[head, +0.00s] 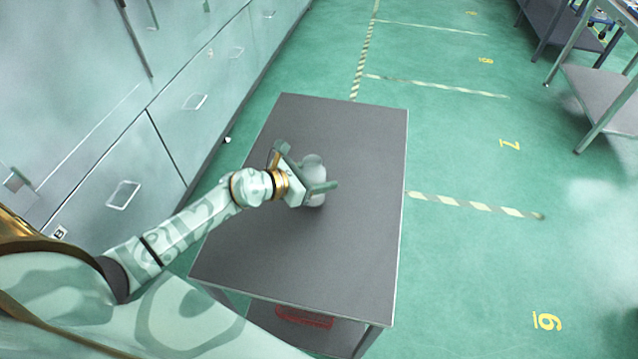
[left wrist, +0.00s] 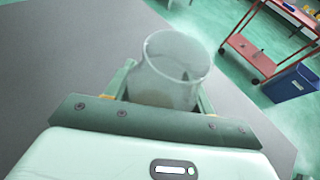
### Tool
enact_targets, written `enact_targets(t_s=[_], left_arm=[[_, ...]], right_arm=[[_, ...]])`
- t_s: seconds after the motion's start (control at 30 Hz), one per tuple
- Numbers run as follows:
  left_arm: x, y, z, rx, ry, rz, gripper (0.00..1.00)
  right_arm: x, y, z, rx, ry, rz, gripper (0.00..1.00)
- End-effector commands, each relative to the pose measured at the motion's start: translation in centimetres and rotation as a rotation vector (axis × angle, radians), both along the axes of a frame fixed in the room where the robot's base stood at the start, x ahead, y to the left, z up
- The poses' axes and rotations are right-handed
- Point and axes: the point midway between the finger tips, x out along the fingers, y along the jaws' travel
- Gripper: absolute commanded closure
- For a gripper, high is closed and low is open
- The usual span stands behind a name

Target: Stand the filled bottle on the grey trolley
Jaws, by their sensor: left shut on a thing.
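The bottle (head: 314,170) is a pale, translucent vessel with a rounded top, over the middle of the grey trolley (head: 350,245). My left gripper (head: 308,172) is shut on it, one finger on either side. In the left wrist view the bottle (left wrist: 172,68) shows between the fingers with its round rim toward the camera; something dull and yellowish shows faintly inside. It looks roughly upright. I cannot tell whether its base touches the trolley top, as the gripper hides its lower part. My right gripper is in neither view.
The trolley top is otherwise bare. A red object (head: 304,317) lies on its lower shelf. Pale cabinets (head: 125,170) stand along the left. Green floor with striped tape lines (head: 475,205) is open to the right. A red trolley (left wrist: 268,42) and a blue bin (left wrist: 292,82) show in the wrist view.

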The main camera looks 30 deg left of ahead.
Motion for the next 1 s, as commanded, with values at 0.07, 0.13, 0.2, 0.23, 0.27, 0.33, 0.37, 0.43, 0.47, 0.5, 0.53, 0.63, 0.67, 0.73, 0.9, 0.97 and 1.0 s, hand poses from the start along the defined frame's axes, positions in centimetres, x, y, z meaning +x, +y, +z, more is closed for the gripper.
enact_targets(t_s=[0.07,0.13,0.2,0.23,0.27,0.33,0.37,0.43,0.47,0.5,0.53,0.63,0.67,0.73,0.9,0.97,1.0], left_arm=[[0.0,0.0,-1.8,-0.001,0.002,0.001,0.72],[0.0,0.0,-1.8,0.0,0.0,0.001,0.72],[0.0,0.0,-1.6,0.0,-0.001,0.001,0.72],[0.0,0.0,-1.5,0.0,-0.001,0.001,0.72],[0.0,0.0,-1.5,0.0,-0.001,0.001,0.72],[0.0,0.0,-1.5,0.001,-0.002,0.001,0.72],[0.0,0.0,-1.6,0.0,0.0,0.0,0.72],[0.0,0.0,-1.9,0.0,0.0,0.0,0.72],[0.0,0.0,-1.8,0.001,0.001,0.0,0.37],[0.0,0.0,-1.8,0.0,0.0,0.0,0.26],[0.0,0.0,-1.8,0.0,0.0,0.0,0.24],[-0.1,0.0,-1.8,0.0,0.0,0.0,0.24],[-0.1,0.0,-1.8,0.0,0.0,0.0,0.24],[0.0,0.0,-1.8,0.0,0.0,0.0,0.24],[-0.5,0.3,-1.2,0.002,-0.001,0.0,0.24],[-1.3,0.8,-0.9,0.005,0.001,0.001,0.24],[-2.0,1.2,-0.6,0.003,0.002,-0.001,0.24]], right_arm=[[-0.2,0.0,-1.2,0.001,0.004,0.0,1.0],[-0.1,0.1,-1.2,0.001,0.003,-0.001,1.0],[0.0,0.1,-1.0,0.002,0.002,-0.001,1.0],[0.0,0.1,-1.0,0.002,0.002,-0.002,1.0],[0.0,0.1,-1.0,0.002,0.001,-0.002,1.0],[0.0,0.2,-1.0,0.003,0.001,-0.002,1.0],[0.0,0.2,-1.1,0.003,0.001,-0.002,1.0],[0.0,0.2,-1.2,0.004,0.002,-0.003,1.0],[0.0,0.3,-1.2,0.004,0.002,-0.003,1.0],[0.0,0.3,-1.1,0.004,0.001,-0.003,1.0],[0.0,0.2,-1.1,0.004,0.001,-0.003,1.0],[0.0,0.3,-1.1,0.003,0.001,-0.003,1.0],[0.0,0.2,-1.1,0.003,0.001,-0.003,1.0],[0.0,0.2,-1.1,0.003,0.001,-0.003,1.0],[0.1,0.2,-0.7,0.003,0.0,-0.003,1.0],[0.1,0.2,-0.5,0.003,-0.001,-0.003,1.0],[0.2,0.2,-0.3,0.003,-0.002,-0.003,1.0]])
